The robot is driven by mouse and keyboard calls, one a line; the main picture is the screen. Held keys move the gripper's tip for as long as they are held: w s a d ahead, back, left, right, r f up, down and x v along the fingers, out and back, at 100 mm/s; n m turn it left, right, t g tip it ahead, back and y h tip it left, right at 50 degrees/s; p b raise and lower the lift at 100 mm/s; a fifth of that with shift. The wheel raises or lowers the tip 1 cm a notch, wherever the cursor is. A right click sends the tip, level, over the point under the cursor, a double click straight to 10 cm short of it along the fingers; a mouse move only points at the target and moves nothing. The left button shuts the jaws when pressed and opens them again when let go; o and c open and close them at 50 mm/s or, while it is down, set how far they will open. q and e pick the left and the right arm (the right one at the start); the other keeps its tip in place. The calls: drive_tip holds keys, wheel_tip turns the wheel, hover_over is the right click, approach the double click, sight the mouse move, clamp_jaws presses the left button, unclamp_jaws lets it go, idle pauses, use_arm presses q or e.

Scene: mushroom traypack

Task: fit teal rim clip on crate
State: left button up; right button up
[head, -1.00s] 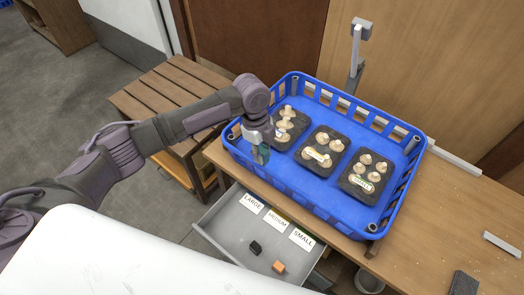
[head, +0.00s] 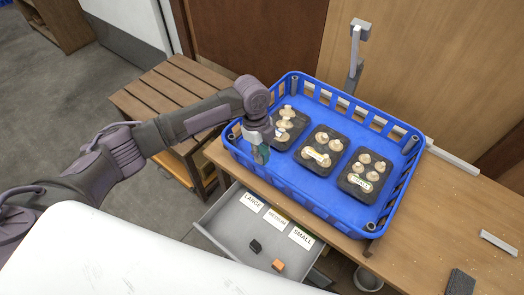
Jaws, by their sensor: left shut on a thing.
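The blue crate (head: 300,190) stands on the wooden table with three dark trays of mushrooms inside. My left gripper (head: 261,150) points down at the crate's left end, over the near-left rim. It is shut on a small teal clip (head: 262,154), which shows at its fingertips. The clip is at or just above the rim; I cannot tell whether it touches. The fingers partly hide the clip and the rim behind it. My right gripper is not in view.
An open grey drawer (head: 226,226) below the crate holds labels reading LARGE, MEDIUM and SMALL, a black block (head: 255,246) and an orange block (head: 278,265). A grey post (head: 355,60) rises behind the crate. A slatted wooden bench (head: 150,95) stands at left.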

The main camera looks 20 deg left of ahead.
use_arm(q)
drive_tip(key=shift+f+b, duration=1.25)
drive_tip(key=shift+f, duration=1.2)
drive_tip(key=o, duration=0.9)
drive_tip(key=shift+r, duration=0.15)
wheel_tip(320, 180, up, 12)
drive_tip(key=a, duration=0.1)
drive_tip(key=shift+w+a, duration=0.3)
drive_tip(key=shift+a, duration=0.05)
drive_tip(key=shift+f, duration=0.2)
